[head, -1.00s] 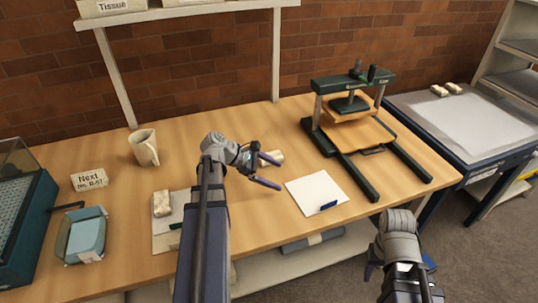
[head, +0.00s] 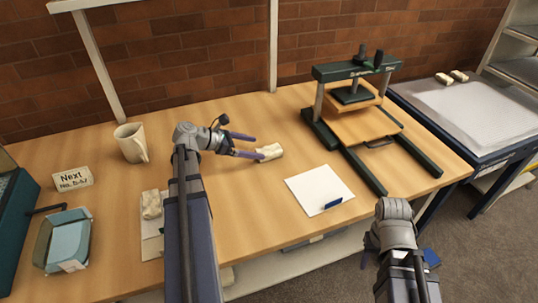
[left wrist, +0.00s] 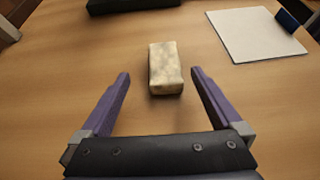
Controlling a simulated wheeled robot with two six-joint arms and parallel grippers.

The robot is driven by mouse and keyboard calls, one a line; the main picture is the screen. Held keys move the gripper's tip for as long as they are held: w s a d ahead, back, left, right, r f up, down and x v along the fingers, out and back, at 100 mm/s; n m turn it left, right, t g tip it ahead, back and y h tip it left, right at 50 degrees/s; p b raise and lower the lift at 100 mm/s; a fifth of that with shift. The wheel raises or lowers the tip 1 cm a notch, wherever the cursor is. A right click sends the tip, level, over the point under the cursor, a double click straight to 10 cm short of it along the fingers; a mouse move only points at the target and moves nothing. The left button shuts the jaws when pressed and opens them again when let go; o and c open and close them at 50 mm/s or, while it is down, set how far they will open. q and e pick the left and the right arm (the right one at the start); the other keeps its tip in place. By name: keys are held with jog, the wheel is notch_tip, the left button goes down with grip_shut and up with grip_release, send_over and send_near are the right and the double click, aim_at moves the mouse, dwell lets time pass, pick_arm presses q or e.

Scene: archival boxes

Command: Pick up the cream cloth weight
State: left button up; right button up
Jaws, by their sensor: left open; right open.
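A cream cloth weight (head: 270,151), a small oblong block, lies on the wooden table left of the white card. In the left wrist view the cloth weight (left wrist: 165,68) lies just ahead of and partly between the fingertips, with a gap on each side. My left gripper (head: 257,146) is open and empty, low over the table at the weight's left end. Its purple fingers also show in the left wrist view (left wrist: 160,75). My right gripper (head: 370,252) is open at the lower right, beyond the table's front edge, partly hidden by its arm.
Another cream weight (head: 151,204) lies on papers at the left. Two more cream weights (head: 452,77) lie on the right-hand table. A mug (head: 130,143) and a blue tray (head: 68,243) are at the left.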

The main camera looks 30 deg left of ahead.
aim_at(263, 151)
pick_arm(q)
jog(key=shift+w+d+f+b, duration=0.2)
jog(key=shift+d+f+b, duration=0.15)
jog(key=shift+f+b, duration=0.1)
jog(key=b+x, duration=0.2)
jog(key=x, duration=0.1)
jog(key=shift+d+f, duration=0.25)
jog(key=shift+w+d, duration=0.2)
jog(key=shift+w, duration=0.05)
grip_shut()
